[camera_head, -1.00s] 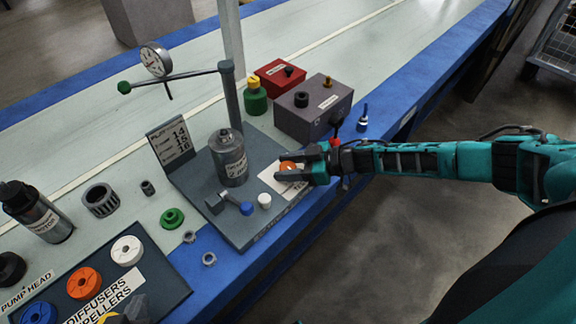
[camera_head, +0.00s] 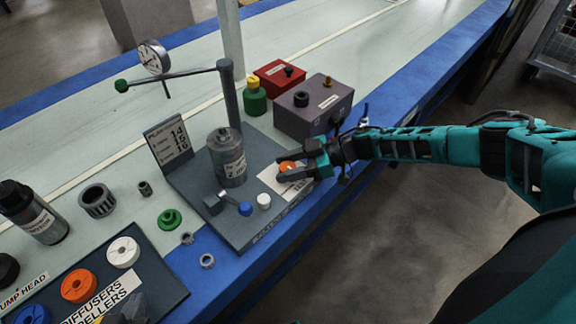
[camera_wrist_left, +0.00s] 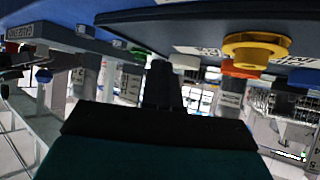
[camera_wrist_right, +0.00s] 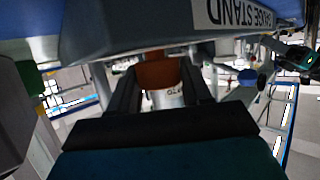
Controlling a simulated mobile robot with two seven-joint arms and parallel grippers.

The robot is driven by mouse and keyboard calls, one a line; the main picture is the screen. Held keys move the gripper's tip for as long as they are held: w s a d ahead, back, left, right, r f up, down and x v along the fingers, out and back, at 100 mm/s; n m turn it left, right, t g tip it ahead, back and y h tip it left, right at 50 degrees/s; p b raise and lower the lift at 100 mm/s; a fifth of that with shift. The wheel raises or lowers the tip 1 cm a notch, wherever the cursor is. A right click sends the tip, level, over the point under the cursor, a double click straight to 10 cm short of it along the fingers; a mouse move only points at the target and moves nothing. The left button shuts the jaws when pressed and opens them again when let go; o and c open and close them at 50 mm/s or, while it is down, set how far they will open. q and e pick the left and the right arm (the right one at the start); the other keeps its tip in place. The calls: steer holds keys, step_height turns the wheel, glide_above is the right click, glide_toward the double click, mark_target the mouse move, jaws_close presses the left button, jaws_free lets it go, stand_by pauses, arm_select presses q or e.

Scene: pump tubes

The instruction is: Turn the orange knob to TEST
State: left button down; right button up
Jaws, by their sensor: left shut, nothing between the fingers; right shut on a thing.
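The orange knob (camera_head: 287,166) sits on a white label plate (camera_head: 270,179) at the right side of the grey gauge stand base. My right gripper (camera_head: 284,172) reaches in from the right and is shut on the knob. In the right wrist view the orange knob (camera_wrist_right: 157,72) stands between the two dark fingers. The plate's lettering, including TEST, and the knob's pointing direction cannot be read. My left gripper (camera_head: 128,306) is partly in view at the bottom left, over the dark diffuser tray. Its fingers (camera_wrist_left: 160,82) are shut and empty in the left wrist view.
A steel cylinder (camera_head: 228,158) and a dial gauge (camera_head: 153,57) on an arm stand left of the knob. A grey box (camera_head: 314,108) and a red box (camera_head: 279,78) are behind it.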

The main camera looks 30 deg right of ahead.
steer(key=o, duration=0.7)
arm_select(q)
steer(key=shift+s+d+f, duration=0.1)
steer(key=shift+s, duration=0.05)
arm_select(e)
steer(key=shift+o, duration=1.3)
arm_select(q)
steer(key=shift+a+r+p, duration=0.2)
steer(key=shift+r+p, duration=0.3)
steer(key=shift+p, duration=0.25)
steer(key=shift+s+a+f, duration=0.1)
steer(key=shift+f, duration=0.05)
arm_select(e)
steer(key=v, duration=1.3)
steer(key=shift+w, duration=0.1)
